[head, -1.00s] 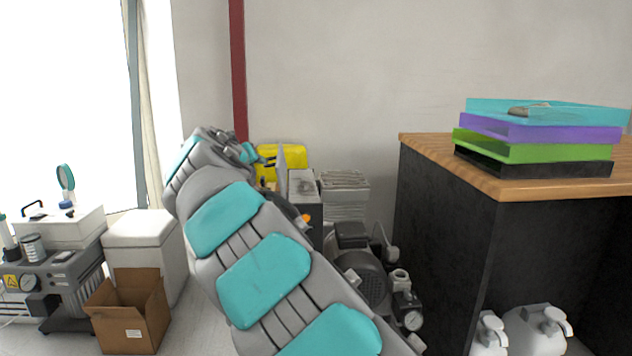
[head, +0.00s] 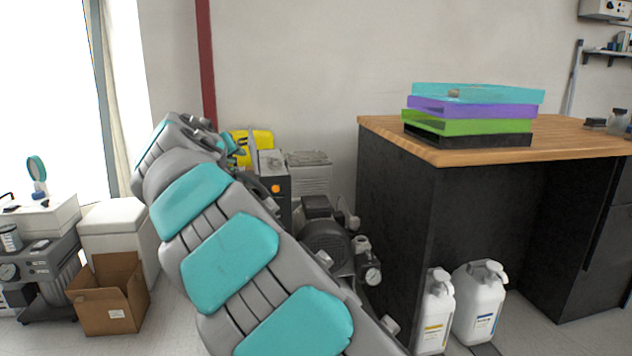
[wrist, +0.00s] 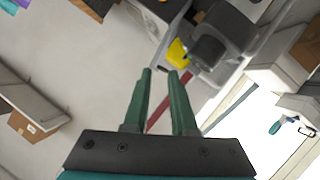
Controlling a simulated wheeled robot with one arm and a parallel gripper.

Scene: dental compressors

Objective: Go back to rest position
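My arm, grey with teal pads, reaches from the bottom of the head view up toward the upper left. My gripper (head: 238,147) is at its far end, small and partly hidden by the wrist, in front of a yellow object (head: 258,142) in the picture. In the wrist view my gripper (wrist: 163,72) has two green fingers standing apart. Nothing is between them but a view of the pale room behind. The fingers touch nothing that I can see.
A wooden-topped dark counter (head: 400,180) on the right bears stacked coloured trays (head: 470,107). White jugs (head: 478,305) stand below it. A dark compressor (head: 328,240) is behind my arm. An open cardboard box (head: 105,300) and a white bin (head: 115,225) are at left.

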